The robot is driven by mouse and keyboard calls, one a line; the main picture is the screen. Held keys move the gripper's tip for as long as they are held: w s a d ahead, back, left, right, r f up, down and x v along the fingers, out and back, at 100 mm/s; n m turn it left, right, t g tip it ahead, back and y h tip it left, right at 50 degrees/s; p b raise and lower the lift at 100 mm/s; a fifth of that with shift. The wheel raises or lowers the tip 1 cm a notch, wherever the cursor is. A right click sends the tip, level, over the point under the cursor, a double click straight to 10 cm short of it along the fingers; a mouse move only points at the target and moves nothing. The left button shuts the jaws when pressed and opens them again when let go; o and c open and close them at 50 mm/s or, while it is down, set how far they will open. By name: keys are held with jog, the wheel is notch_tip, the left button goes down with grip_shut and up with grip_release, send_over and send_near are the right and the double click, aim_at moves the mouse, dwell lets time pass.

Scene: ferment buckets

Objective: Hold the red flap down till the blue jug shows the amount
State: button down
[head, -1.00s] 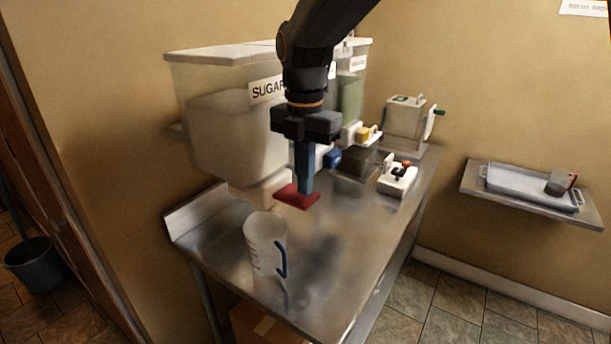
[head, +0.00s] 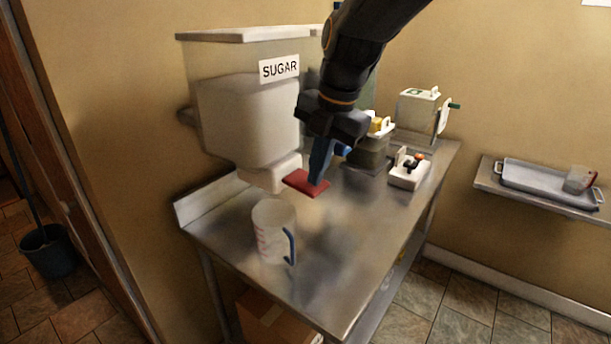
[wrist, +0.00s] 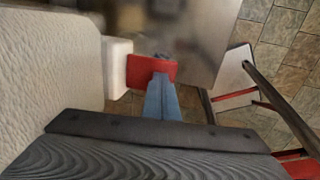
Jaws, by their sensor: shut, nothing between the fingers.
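The red flap (head: 303,181) sticks out from the white spout under the clear SUGAR bin (head: 250,120). It also shows in the wrist view (wrist: 138,70). My gripper (head: 318,183) is shut and empty, its blue fingers leaning with their tips at the flap's right part. In the wrist view the fingertips (wrist: 163,60) overlap the flap; whether they press on it I cannot tell. The clear jug with the blue handle (head: 270,230) stands upright on the steel table, nearer the camera than the flap. It has reddish marks on its side, and I see no clear fill in it.
The steel table (head: 345,255) is bare around the jug. Behind my gripper stand a white device with a dark and orange top (head: 408,168) and a box with a green handle (head: 418,112). A wall shelf at right holds a tray (head: 540,182) and a red-handled jug (head: 580,179).

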aim_at(321, 187)
jog(key=shift+d+f+b, duration=0.1)
jog(key=shift+f+b, duration=0.4)
jog(key=shift+b, duration=0.05)
jog(key=shift+s+d+f+b, duration=0.1)
jog(key=shift+f+b, duration=0.45)
jog(key=shift+b, duration=0.15)
jog(key=shift+s+d+f+b, duration=0.1)
jog(key=shift+f+b, duration=0.45)
jog(key=shift+b, duration=0.1)
jog(key=shift+s+f, duration=0.2)
jog(key=shift+f, duration=0.1)
jog(key=shift+r, duration=0.2)
dwell(4.8)
jog(key=shift+d+r, duration=0.2)
jog(key=shift+r, duration=0.1)
jog(key=s+d+r, duration=0.2)
jog(key=r, duration=0.3)
jog(key=s+d+r, duration=0.1)
jog(key=d+r, duration=0.2)
jog(key=r, duration=0.3)
jog(key=shift+s+d+r+b, duration=0.3)
jog(key=shift+s+d+b, duration=0.05)
jog(key=shift+s, duration=0.05)
